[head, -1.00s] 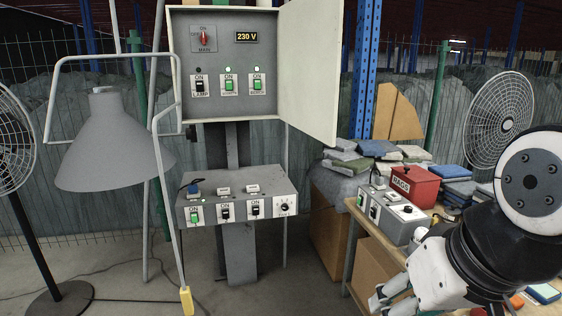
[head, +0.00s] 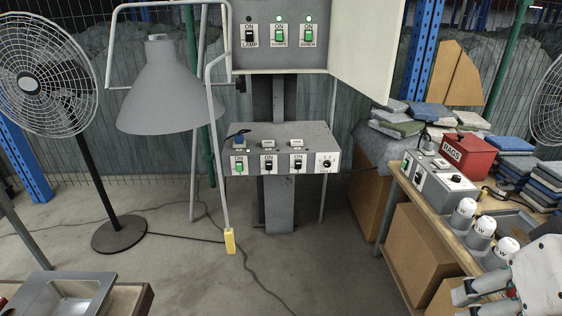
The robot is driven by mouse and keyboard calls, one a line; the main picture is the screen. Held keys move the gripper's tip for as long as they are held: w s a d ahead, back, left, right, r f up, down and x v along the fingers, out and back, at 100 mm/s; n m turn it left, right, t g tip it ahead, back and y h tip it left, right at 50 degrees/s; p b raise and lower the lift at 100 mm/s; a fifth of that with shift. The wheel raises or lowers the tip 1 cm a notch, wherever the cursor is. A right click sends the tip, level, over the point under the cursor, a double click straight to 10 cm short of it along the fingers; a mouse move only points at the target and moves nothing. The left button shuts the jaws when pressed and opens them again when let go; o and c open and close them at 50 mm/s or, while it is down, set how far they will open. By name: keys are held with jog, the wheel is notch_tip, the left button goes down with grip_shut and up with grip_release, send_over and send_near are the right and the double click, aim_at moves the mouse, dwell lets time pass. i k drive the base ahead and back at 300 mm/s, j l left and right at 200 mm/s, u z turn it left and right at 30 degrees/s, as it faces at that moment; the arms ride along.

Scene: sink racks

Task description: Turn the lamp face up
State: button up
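The lamp has a large grey cone-shaped shade (head: 168,92) at the upper left, with its wide opening facing down. The shade hangs within a bent white tube frame (head: 213,110), whose lower end has a yellow tip (head: 230,241). My gripper (head: 480,294) is at the lower right edge, by the wooden bench, far from the lamp. Its grey fingers point left and seem spread apart, with nothing seen between them. Part of the gripper is cut off by the frame.
A grey switch box (head: 265,150) stands behind the lamp, below an open-doored electrical cabinet (head: 375,60). A fan (head: 45,80) stands at left. A bench at right holds a control box (head: 435,180), a red RAGS box (head: 465,152) and white-capped bottles (head: 462,213).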

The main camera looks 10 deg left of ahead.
aim_at(166, 97)
jog(key=i+j, duration=0.15)
jog(key=i, duration=0.4)
jog(key=i+j, duration=0.1)
jog(key=i, duration=0.45)
jog(key=i+j, duration=0.15)
jog(key=i, duration=0.35)
